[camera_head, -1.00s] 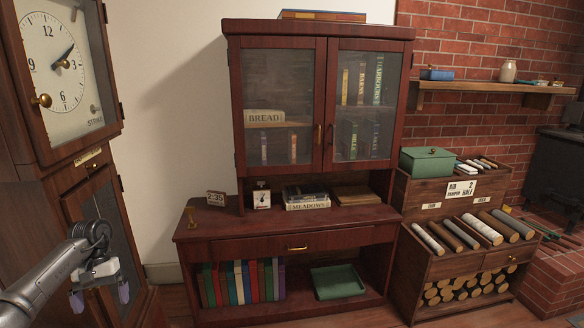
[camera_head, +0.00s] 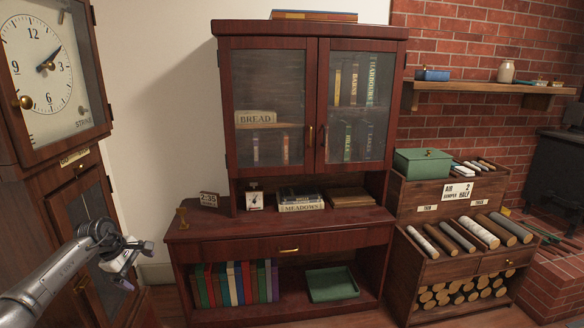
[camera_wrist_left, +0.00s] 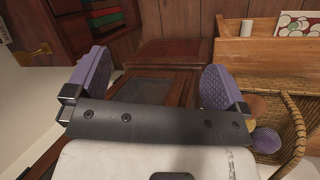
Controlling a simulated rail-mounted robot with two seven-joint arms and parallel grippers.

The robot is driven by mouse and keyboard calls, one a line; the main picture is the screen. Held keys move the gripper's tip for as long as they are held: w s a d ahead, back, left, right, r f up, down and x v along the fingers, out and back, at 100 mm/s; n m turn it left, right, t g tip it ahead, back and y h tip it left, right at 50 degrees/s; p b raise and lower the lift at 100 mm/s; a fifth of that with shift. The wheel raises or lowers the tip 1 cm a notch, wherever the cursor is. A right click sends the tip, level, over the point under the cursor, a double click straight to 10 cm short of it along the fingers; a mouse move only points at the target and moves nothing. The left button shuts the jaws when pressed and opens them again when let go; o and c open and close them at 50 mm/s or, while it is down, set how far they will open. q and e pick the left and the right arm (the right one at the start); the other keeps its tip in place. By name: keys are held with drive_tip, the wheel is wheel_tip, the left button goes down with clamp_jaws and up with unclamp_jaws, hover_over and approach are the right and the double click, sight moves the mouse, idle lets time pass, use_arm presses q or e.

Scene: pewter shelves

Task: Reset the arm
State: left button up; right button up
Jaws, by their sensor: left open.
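My left gripper (camera_head: 137,266) is at the lower left of the head view, in front of the tall clock and left of the wooden cabinet. Its fingers point to the right. In the left wrist view its two purple finger pads (camera_wrist_left: 158,80) stand wide apart with nothing between them. The gripper is open and empty, and it appears clear of the furniture. My right gripper is in neither view.
The tall clock (camera_head: 47,68) stands close behind my left arm. The cabinet (camera_head: 228,228) fills the middle, with books and a green tray (camera_head: 332,284) below. The wrist view shows a wicker basket (camera_wrist_left: 297,125) and a wooden box (camera_wrist_left: 262,50) at right.

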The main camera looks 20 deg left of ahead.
use_arm(q)
drive_tip(key=w+d+r+n+t+h, duration=0.1)
drive_tip(key=w+d+r+n+t, duration=0.4)
drive_tip(key=r, duration=0.4)
drive_tip(key=w+d+r+n+t, duration=0.3)
drive_tip(key=w+r+n+t, duration=0.35)
drive_tip(key=r, duration=0.25)
drive_tip(key=s+d+r+n+t+y, duration=0.2)
drive_tip(key=d+r+n+t+y, duration=0.15)
drive_tip(key=r+n, duration=0.5)
drive_tip(key=s+d+r+n+t+y, duration=0.25)
drive_tip(key=d+r+n+t, duration=0.2)
drive_tip(key=r+n, duration=0.4)
drive_tip(key=s+d+f+n+g+h+p, duration=0.15)
drive_tip(key=s+d+f+n+g, duration=0.35)
drive_tip(key=s+d+f+n, duration=0.6)
drive_tip(key=s+d+f+n+g+p, duration=0.3)
drive_tip(key=s+d+f+n+g, duration=0.3)
drive_tip(key=s+d+f+n, duration=0.55)
drive_tip(key=s+a+f+g+h+p, duration=0.15)
drive_tip(key=s+f+g+p, duration=0.55)
drive_tip(key=s+f, duration=2)
wheel_tip(320, 180, up, 38)
drive_tip(key=g+p, duration=0.2)
drive_tip(key=p, duration=3.3)
drive_tip(key=shift+s+r, duration=0.15)
drive_tip(key=shift+s, duration=0.2)
